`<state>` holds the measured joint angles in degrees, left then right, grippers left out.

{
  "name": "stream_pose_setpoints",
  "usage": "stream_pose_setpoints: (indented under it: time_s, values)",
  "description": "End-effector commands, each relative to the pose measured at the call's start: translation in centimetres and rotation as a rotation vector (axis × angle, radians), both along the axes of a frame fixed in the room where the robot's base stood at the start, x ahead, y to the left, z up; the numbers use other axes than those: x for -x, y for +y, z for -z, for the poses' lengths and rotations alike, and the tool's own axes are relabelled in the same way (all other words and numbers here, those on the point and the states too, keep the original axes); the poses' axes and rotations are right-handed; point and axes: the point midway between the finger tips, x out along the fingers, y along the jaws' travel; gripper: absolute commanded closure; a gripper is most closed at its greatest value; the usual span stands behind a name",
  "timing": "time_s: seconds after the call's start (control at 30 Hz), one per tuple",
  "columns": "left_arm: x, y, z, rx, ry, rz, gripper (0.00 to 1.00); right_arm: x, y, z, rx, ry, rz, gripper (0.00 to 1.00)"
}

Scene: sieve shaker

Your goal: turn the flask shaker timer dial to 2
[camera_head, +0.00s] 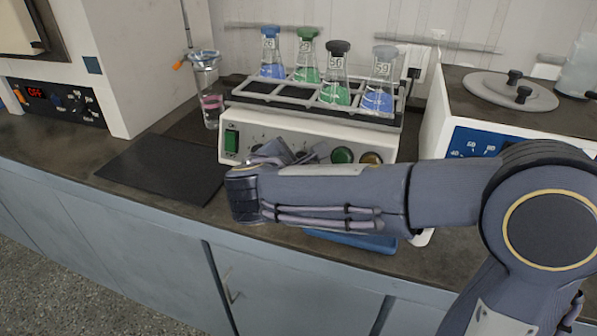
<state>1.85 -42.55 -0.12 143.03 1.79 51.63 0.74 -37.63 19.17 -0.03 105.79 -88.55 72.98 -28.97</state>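The flask shaker (312,122) stands on the bench against the wall, its white front panel facing me. My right arm reaches in from the right across the panel. My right gripper (288,153) is at the middle of the panel, and its fingertips are mostly hidden by my wrist. The timer dial and its marks cannot be made out; that part of the panel is largely covered. My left gripper is out of view.
Several flasks with coloured liquid, including a blue-stoppered one (271,56), stand in the shaker's rack. A glass cylinder (208,88) stands left of it. A black mat (160,168) lies front left. A water bath (515,105) is at right, and a device reading OFF (55,100) at far left.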

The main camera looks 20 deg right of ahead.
Motion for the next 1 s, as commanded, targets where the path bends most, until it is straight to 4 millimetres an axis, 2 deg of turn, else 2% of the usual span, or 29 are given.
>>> stream_pose_setpoints:
  time_s: [0.03, 0.6, 1.0]
  values:
    - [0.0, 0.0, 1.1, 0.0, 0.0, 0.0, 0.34, 0.0, 0.0, 0.5, -0.036, -0.024, 0.015, 0.92]
    - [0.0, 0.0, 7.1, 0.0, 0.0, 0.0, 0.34, 0.2, -0.1, 0.7, -0.453, -0.305, 0.2, 0.92]
    - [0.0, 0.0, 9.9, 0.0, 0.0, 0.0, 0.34, 0.2, 0.0, 0.5, -0.667, -0.448, 0.296, 0.92]
